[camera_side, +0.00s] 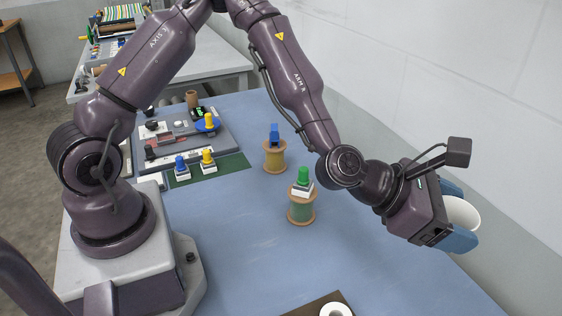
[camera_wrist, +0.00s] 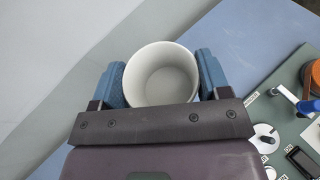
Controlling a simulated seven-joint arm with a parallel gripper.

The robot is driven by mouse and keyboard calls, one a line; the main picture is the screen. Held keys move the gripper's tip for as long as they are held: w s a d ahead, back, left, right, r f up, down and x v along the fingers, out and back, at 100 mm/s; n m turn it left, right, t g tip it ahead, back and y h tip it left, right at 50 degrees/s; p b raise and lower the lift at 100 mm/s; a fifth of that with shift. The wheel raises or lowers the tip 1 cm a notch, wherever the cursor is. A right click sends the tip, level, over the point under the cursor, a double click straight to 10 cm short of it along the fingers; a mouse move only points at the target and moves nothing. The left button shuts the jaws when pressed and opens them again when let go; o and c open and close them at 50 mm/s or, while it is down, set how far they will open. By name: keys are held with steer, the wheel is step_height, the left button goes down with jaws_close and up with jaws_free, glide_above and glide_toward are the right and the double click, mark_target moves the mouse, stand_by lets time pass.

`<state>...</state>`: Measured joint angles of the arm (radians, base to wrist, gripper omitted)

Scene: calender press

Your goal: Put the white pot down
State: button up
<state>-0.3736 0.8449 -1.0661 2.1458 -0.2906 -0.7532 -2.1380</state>
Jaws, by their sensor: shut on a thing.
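The white pot (camera_side: 461,213) is a round, open cup, partly hidden behind my gripper at the right in the side view. In the wrist view the pot (camera_wrist: 161,76) shows its empty inside, with its mouth toward the camera. My gripper (camera_side: 459,215) is shut on it, with one blue finger on each side. In the wrist view the fingers of my gripper (camera_wrist: 161,80) press on the left and right of its wall. The pot is held near the right edge of the blue table (camera_side: 245,270); its height above the surface is hard to tell.
Two wooden spools stand mid-table: one (camera_side: 275,160) with a blue piece on top, one (camera_side: 301,209) with a green knob. A panel with coloured knobs (camera_side: 190,135) lies behind. A brown board with a white ring (camera_side: 335,309) is at the front. A wall (camera_side: 470,90) runs along the right.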

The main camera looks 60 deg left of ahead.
steer(key=w+a+f+n+t+y, duration=0.15)
steer(key=a+n+y, duration=0.4)
steer(key=a, duration=0.95)
steer(key=w+a+f+n+y, duration=0.2)
steer(key=a+n+y, duration=0.35)
steer(key=a, duration=0.95)
steer(key=s+a+r+n+g+y, duration=0.1)
steer(key=s+a+n+g+y, duration=0.25)
steer(key=s+a, duration=0.4)
steer(key=s+a+r+n+g+y, duration=0.1)
steer(key=s+a+n+g+y, duration=0.25)
steer(key=a, duration=0.65)
steer(key=s+a+r+n+g+y, duration=0.1)
steer(key=s+a+n+g+y, duration=0.2)
steer(key=s+a, duration=0.45)
steer(key=shift+n+h, duration=0.3)
steer(key=shift+n, duration=0.1)
steer(key=f, duration=0.5)
steer(key=a+f, duration=0.1)
steer(key=f, duration=1)
steer(key=shift+w+a+f, duration=0.2)
steer(key=shift+w+a, duration=0.1)
steer(key=shift+w, duration=0.1)
steer(key=shift+f, duration=2.05)
steer(key=shift+f, duration=0.15)
steer(key=o, duration=0.6)
steer(key=shift+o, duration=0.2)
